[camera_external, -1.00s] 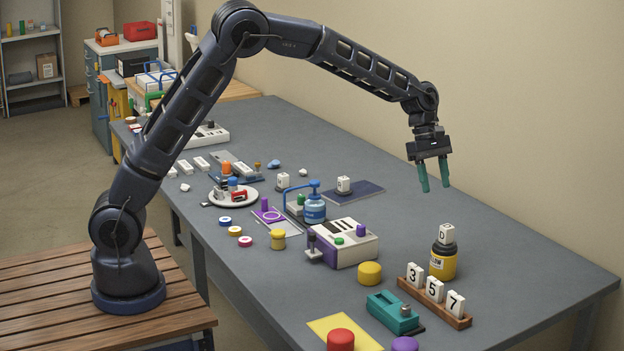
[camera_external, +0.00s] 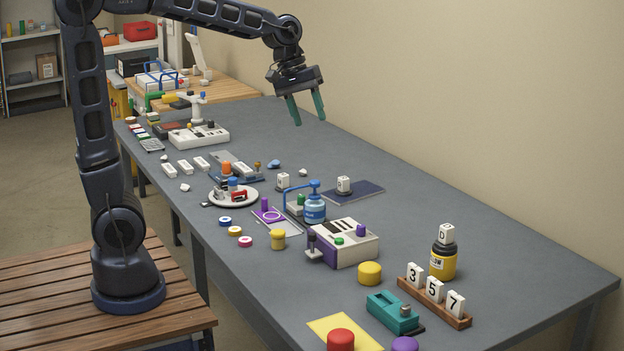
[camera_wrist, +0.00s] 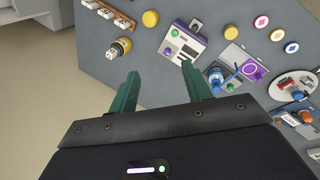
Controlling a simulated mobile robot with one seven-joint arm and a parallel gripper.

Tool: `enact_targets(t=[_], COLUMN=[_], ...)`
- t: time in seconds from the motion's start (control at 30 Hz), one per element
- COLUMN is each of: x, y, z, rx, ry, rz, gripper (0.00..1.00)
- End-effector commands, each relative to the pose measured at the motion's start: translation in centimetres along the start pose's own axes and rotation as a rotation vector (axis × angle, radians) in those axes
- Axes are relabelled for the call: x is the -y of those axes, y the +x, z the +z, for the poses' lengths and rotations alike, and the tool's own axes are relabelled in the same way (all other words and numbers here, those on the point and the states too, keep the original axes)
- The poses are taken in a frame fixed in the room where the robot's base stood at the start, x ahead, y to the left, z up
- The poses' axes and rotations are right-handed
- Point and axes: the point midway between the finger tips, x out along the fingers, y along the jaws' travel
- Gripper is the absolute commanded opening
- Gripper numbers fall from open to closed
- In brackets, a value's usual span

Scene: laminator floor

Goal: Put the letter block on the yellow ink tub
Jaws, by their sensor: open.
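A white letter block marked D (camera_external: 446,234) sits upright on the black top of the yellow ink tub (camera_external: 443,263), at the right of the table. The tub also shows in the wrist view (camera_wrist: 125,43), at upper left. My gripper (camera_external: 309,121) is open and empty, high above the back part of the table, well to the left of the tub and apart from everything. Its green fingers (camera_wrist: 160,72) have nothing between them in the wrist view.
A wooden rack (camera_external: 460,321) with number blocks 3, 5 and 7 stands in front of the tub. A yellow round tub (camera_external: 369,273), a teal device (camera_external: 392,314) and a white-purple machine (camera_external: 345,245) are nearby. The table right of the dark blue mat (camera_external: 367,190) is clear.

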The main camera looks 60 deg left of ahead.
Motion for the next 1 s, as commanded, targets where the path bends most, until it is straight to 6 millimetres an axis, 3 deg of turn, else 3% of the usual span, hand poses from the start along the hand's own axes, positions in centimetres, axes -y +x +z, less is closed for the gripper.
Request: enact_targets(t=[0.1,0.3,0.6,0.8,1.0], x=[3.4,8.8,16.6,20.3,21.5], y=[-1.8,-3.4,-3.9,-3.3,-3.0], z=[2.1,5.5,10.5,12.8,13.5], rx=[-0.041,-0.107,-0.208,-0.252,-0.265], ry=[0.106,0.292,0.564,0.695,0.744], rz=[-0.003,-0.028,-0.098,-0.15,-0.171], gripper=[0.49,0.49,0.49,0.49,0.49])
